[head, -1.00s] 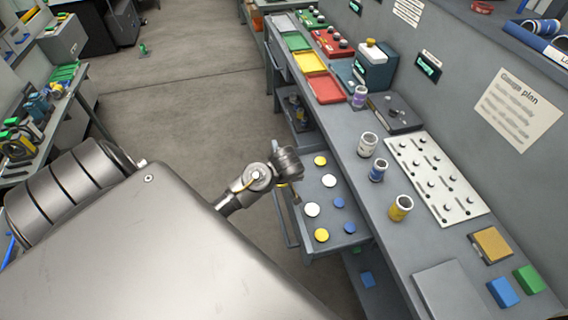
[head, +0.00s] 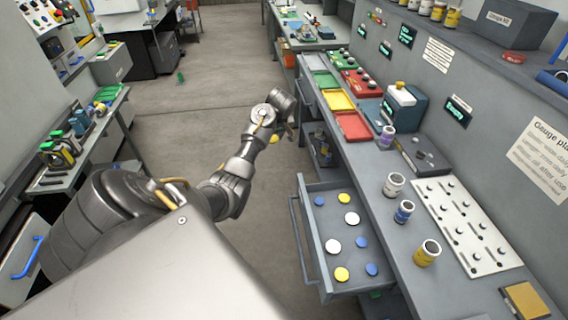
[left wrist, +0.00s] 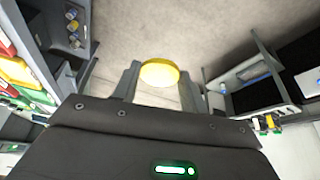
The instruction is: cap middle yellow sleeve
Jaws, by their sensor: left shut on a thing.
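My left gripper (head: 282,133) is shut on a yellow cap (left wrist: 160,73) and holds it in the air over the aisle, left of the bench. The cap also shows below the gripper in the head view (head: 274,140). The open drawer (head: 307,262) holds two yellow caps, one the far yellow cap (head: 344,198), plus white and blue caps. My right gripper is out of view.
A purple-marked sleeve (head: 387,136) stands farther along the bench. A white pegged board (head: 470,228) lies right of the sleeves. Red (head: 353,126) and yellow trays sit at the far end. The drawer juts into the aisle; the floor left of it is clear.

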